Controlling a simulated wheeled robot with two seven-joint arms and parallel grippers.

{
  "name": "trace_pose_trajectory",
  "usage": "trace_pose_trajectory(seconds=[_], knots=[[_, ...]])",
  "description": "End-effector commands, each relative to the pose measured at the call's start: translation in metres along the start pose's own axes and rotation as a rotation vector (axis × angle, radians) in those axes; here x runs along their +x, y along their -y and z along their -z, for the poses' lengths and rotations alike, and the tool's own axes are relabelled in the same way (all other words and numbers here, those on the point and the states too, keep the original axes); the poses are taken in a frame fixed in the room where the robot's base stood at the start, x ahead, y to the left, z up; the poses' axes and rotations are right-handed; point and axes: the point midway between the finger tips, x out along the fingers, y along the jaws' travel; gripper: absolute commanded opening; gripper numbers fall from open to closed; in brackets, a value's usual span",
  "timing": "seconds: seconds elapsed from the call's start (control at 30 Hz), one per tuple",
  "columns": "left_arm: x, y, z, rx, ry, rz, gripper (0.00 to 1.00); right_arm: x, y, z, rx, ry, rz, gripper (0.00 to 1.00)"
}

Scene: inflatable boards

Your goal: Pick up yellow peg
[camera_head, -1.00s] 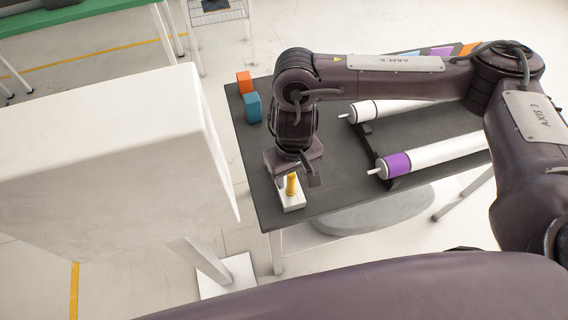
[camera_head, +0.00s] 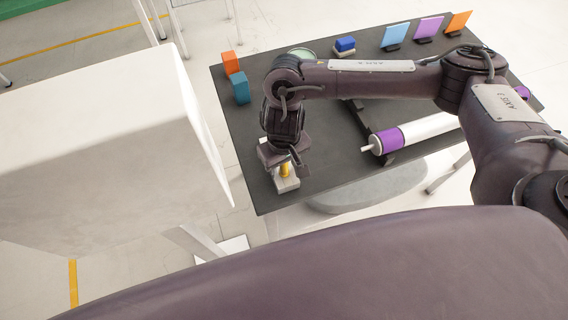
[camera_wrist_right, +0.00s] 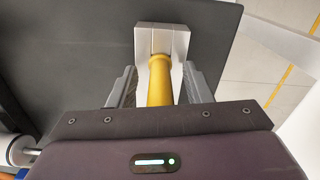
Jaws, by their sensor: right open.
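The yellow peg (camera_head: 285,170) stands upright on a small white block (camera_head: 287,185) near the front left corner of the dark table. My right gripper (camera_head: 284,168) points down over the peg and hides its upper part in the head view. In the right wrist view the yellow peg (camera_wrist_right: 159,80) lies between the two fingers of the right gripper (camera_wrist_right: 158,85). The fingers are open, with a gap on each side of the peg. The white block (camera_wrist_right: 162,38) also shows there, beyond the peg. My left gripper is not in view.
An orange block (camera_head: 230,62) and a teal block (camera_head: 240,88) stand at the table's left edge. A white roller with a purple band (camera_head: 390,140) lies right of the gripper. Blue, purple and orange panels stand at the back. A large white box (camera_head: 110,150) stands left.

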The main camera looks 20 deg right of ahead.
Motion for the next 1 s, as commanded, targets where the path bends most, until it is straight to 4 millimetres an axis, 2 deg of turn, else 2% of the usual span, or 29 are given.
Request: trace_pose_trajectory(seconds=[0.2, 0.53, 0.83, 1.0], knots=[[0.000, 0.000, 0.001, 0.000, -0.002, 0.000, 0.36, 0.001, 0.000, 0.000, 0.000, 0.000, 0.000, 0.44], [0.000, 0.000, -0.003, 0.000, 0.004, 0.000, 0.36, 0.000, 0.000, 0.000, 0.000, 0.000, 0.000, 0.01], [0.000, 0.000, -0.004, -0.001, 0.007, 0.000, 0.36, -0.001, 0.000, 0.000, 0.000, 0.000, 0.000, 0.00], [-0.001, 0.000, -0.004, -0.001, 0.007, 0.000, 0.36, -0.012, 0.000, 0.001, 0.000, -0.001, 0.001, 0.00]])
